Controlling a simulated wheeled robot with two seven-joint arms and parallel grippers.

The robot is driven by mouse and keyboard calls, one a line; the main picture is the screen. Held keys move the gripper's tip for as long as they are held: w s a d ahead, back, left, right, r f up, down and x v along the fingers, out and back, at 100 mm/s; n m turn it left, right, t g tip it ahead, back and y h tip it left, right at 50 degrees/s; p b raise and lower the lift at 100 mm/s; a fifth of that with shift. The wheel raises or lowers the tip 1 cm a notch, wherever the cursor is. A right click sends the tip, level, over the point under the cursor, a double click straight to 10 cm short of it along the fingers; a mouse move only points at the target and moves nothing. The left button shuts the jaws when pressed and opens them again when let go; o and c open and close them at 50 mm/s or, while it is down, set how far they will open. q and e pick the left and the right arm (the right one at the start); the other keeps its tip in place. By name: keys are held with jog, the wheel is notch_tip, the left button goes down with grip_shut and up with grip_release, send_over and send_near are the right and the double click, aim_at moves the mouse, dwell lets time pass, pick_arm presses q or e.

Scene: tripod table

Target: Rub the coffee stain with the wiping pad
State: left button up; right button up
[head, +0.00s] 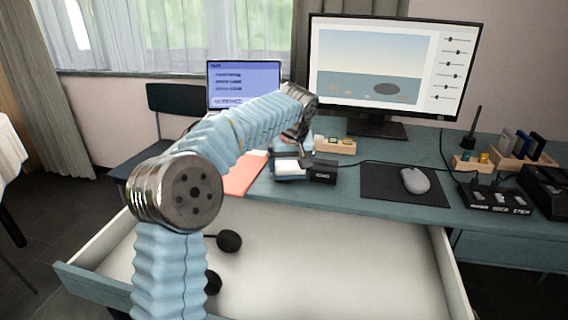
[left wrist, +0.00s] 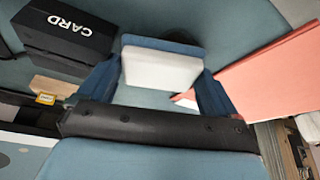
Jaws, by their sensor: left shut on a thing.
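The wiping pad (left wrist: 160,68), white with a blue backing, is between the two blue fingers of my left gripper (left wrist: 155,85) in the left wrist view. In the head view my left gripper (head: 291,162) is over the desk's front part, shut on the pad (head: 288,166). The pad is close above or on the desk; I cannot tell if it touches. I cannot make out the coffee stain in either view. My right gripper is not in view.
A black card box (head: 322,173) stands right beside the pad, and a red folder (head: 244,174) lies to the left. A mouse (head: 415,180) is on a dark mat further right. An open white drawer (head: 330,262) juts out in front, holding dark round-ended objects (head: 229,241).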

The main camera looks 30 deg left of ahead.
pick_arm(q)
jog(key=shift+s+a+f, duration=0.1)
jog(key=shift+a, duration=0.55)
jog(key=shift+s+a+f, duration=0.1)
jog(key=shift+s+a, duration=0.1)
jog(key=shift+a, duration=0.6)
jog(key=shift+s+a+r, duration=0.1)
jog(key=shift+s+a, duration=0.1)
jog(key=shift+a, duration=0.55)
jog(key=shift+s+a+f, duration=0.1)
jog(key=shift+s+a, duration=0.1)
jog(key=shift+a, duration=0.6)
jog(key=shift+f, duration=0.1)
jog(key=shift+d, duration=0.1)
